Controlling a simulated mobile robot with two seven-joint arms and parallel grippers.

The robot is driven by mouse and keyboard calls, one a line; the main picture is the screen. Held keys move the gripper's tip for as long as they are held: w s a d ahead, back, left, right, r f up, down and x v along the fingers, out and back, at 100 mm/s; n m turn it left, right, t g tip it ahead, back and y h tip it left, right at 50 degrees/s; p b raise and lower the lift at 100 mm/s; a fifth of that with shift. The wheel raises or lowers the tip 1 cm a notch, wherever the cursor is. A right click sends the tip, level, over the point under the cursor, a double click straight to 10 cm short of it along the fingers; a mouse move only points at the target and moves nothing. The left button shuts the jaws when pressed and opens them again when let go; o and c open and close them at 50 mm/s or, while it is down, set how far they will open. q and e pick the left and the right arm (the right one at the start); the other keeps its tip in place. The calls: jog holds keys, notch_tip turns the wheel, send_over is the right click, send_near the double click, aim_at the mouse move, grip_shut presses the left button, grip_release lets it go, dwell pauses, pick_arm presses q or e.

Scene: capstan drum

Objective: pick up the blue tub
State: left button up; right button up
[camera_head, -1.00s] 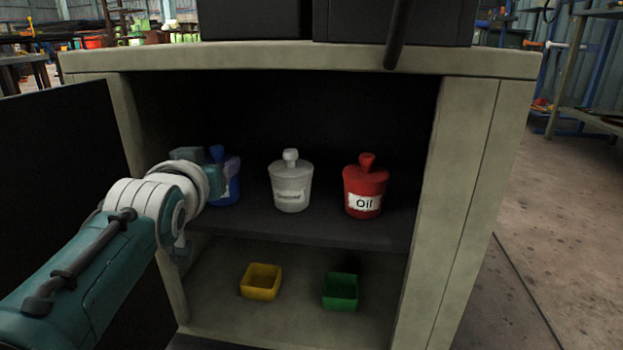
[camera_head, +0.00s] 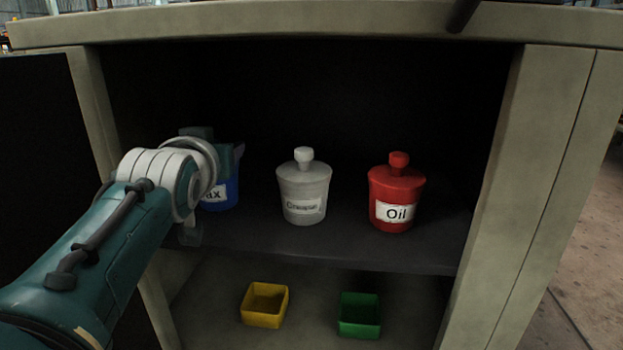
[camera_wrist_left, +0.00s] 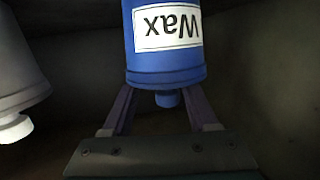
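The blue tub (camera_head: 228,194) stands at the left of the cabinet's upper shelf. My left gripper (camera_head: 228,158) is in front of its upper part and hides its knob and part of its label. In the left wrist view the blue tub (camera_wrist_left: 165,65) appears upside down with a "Wax" label. There the left gripper (camera_wrist_left: 162,95) has its fingers apart, one on each side of the tub's knob, with gaps between. The fingertips reach the tub's lid edge; I cannot tell whether they touch it. My right gripper is not in view.
A grey "Grease" tub (camera_head: 304,188) and a red "Oil" tub (camera_head: 396,194) stand to the right on the same shelf (camera_head: 340,246). A yellow bin (camera_head: 264,319) and a green bin (camera_head: 359,329) sit below. The cabinet's right post (camera_head: 535,170) bounds the opening.

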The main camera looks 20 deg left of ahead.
pick_arm(q)
jog(key=shift+s+d+f, duration=0.2)
jog(key=shift+s+f, duration=0.05)
jog(key=shift+s, duration=0.05)
jog(key=shift+c, duration=0.7)
jog(key=shift+w+a+r, duration=0.1)
jog(key=shift+w+a, duration=0.15)
jog(key=shift+a, duration=0.15)
jog(key=c, duration=0.4)
jog(key=shift+d, duration=0.15)
grip_shut()
